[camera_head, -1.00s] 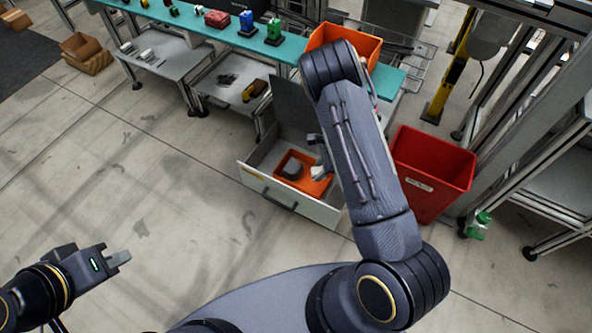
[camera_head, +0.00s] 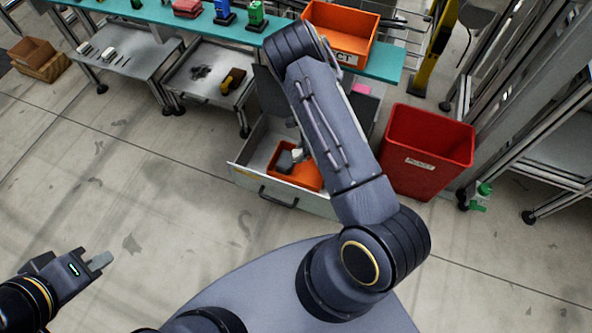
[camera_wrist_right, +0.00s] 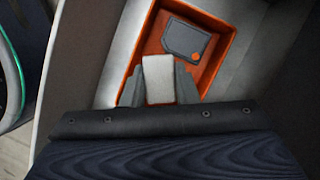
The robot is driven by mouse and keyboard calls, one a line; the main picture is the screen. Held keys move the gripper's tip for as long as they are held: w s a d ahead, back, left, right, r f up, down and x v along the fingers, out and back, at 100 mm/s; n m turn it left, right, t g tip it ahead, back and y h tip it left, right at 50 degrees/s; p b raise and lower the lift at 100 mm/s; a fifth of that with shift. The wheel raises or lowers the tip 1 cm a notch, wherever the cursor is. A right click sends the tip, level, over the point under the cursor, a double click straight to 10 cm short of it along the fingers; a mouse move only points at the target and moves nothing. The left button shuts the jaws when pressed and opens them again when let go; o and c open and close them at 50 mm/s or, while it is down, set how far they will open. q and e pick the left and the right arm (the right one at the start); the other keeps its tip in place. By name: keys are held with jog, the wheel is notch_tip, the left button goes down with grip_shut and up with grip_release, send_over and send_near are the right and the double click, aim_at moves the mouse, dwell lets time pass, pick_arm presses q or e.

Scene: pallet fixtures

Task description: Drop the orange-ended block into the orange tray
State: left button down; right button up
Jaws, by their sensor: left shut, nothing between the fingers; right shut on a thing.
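The orange tray (camera_head: 305,181) lies in an open drawer (camera_head: 240,176), and its wall shows in the right wrist view (camera_wrist_right: 219,85). A dark grey piece (camera_wrist_right: 180,38) with a small orange spot lies in the tray. My right gripper (camera_wrist_right: 158,90) is shut on a pale block (camera_wrist_right: 158,72), held over the tray's near part. No orange end shows on the pale block. In the head view my right gripper (camera_head: 298,148) is partly hidden by my arm. My left gripper (camera_head: 103,260) is shut and empty, over the floor at lower left.
A red bin (camera_head: 428,150) stands right of the drawer. A larger orange bin (camera_head: 345,22) sits on the teal bench (camera_head: 388,66) behind my right arm. The floor at left is clear.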

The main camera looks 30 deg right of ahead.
notch_tip(320, 180, down, 2)
jog(key=shift+f+b, duration=0.1)
jog(key=shift+b, duration=0.4)
jog(key=o, duration=1.1)
jog(key=shift+c, duration=0.2)
jog(key=r, duration=0.1)
jog(key=r+p, duration=0.1)
jog(key=r, duration=0.1)
jog(key=r+p, duration=0.1)
jog(key=shift+s+a+r, duration=0.25)
jog(key=shift+s+r, duration=0.05)
jog(key=shift+r, duration=0.05)
jog(key=s+a+r+p, duration=0.1)
jog(key=s+a+r, duration=0.5)
jog(key=s, duration=0.5)
notch_tip(320, 180, up, 2)
jog(key=shift+s+a+r+p, duration=0.15)
jog(key=shift+a+r+p, duration=0.1)
jog(key=shift+a+p, duration=0.15)
